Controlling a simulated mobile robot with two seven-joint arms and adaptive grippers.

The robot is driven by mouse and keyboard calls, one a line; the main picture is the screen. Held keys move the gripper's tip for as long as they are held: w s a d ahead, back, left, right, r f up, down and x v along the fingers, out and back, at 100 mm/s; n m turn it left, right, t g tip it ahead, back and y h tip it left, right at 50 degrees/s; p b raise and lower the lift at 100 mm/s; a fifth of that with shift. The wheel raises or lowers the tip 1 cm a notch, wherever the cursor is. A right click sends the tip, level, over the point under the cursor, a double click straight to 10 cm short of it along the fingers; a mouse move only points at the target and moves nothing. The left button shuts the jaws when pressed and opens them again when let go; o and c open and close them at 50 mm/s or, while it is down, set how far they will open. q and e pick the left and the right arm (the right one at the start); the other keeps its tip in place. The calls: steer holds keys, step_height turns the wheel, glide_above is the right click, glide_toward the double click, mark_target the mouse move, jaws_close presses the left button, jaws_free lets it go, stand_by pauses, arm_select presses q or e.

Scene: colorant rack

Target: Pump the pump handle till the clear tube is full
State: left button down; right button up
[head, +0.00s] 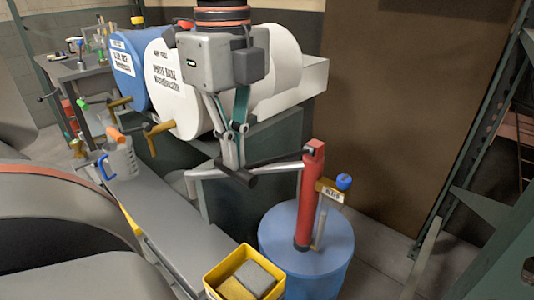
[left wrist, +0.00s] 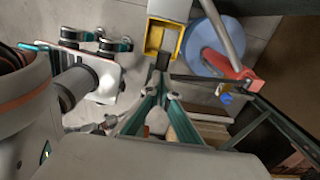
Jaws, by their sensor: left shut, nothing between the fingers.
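The red pump (head: 312,195) stands upright on a blue drum (head: 280,238). A thin clear tube (head: 320,230) stands beside the pump, below a tag and a blue knob (head: 344,181). Its fill level is too small to tell. My left gripper (head: 234,165) is shut and empty, its tips by the handle; I cannot tell if they touch. The left wrist view shows its fingers (left wrist: 160,80), the handle (left wrist: 221,30) and the pump (left wrist: 228,66). My right gripper is not in view.
A yellow box (head: 243,272) with a grey block stands in front of the drum. White (head: 178,90) and blue (head: 130,70) barrels with taps lie behind my left arm. A clear jug (head: 121,160) stands on the grey bench (head: 165,205). Green metal framing (head: 470,135) rises at the right.

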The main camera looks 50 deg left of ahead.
arm_select(q)
steer(key=shift+f+b, duration=1.1)
steer(key=shift+f, duration=1.7)
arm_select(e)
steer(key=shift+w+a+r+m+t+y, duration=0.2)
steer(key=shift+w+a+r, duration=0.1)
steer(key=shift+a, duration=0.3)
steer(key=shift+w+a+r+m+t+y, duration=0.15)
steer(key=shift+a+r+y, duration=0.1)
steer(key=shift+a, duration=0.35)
arm_select(q)
steer(key=shift+f+b, duration=0.4)
steer(key=shift+f, duration=0.55)
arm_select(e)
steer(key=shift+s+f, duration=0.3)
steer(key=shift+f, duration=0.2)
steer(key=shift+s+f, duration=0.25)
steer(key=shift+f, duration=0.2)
arm_select(q)
steer(key=shift+f, duration=0.3)
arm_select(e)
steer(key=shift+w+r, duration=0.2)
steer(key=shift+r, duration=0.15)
arm_select(q)
steer(key=shift+f+b, duration=0.5)
steer(key=shift+f, duration=0.3)
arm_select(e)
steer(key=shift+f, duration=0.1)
